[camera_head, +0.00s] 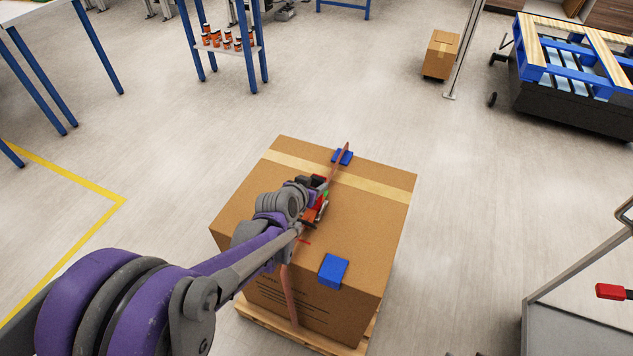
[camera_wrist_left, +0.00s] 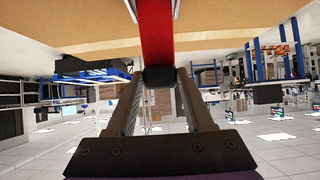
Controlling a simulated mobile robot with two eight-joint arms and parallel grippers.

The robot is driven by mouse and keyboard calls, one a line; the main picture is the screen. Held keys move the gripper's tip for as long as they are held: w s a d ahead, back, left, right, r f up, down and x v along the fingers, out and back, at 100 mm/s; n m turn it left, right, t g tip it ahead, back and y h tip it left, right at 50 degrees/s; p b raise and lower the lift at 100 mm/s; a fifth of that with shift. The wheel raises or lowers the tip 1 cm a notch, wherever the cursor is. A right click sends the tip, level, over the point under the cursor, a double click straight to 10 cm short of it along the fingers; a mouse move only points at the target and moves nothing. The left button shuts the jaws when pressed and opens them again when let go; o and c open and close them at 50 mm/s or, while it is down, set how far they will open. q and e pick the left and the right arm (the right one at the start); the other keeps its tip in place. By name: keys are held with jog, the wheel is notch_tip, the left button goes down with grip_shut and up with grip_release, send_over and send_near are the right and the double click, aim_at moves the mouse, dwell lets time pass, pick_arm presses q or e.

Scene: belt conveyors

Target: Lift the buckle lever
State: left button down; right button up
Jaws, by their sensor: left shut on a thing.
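A large cardboard box (camera_head: 366,215) stands in the middle of the head view. A red strap (camera_head: 288,298) runs over its top and down its near side. The buckle (camera_head: 314,210), red and dark with a small green spot, sits on the strap on top of the box. My left gripper (camera_head: 316,196) is at the buckle and partly hides it. In the left wrist view its fingers (camera_wrist_left: 158,77) are shut at the end of a red piece, which I take for the buckle lever (camera_wrist_left: 157,35). My right gripper is not in view.
Blue corner pieces (camera_head: 333,271) lie on the box edges, and a wooden pallet (camera_head: 300,339) is under it. A small box (camera_head: 440,54) stands by a post at the back. A black cart with blue pallets (camera_head: 575,95) is at the far right. The floor around the box is clear.

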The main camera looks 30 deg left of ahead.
pick_arm(q)
jog(key=shift+s+f, duration=0.15)
jog(key=shift+s, duration=0.55)
jog(key=shift+c, duration=1.4)
grip_release()
jog(key=shift+s+r, duration=0.15)
jog(key=shift+r, duration=0.15)
jog(key=p+v, duration=0.2)
jog(key=v, duration=0.8)
jog(key=shift+s, duration=0.1)
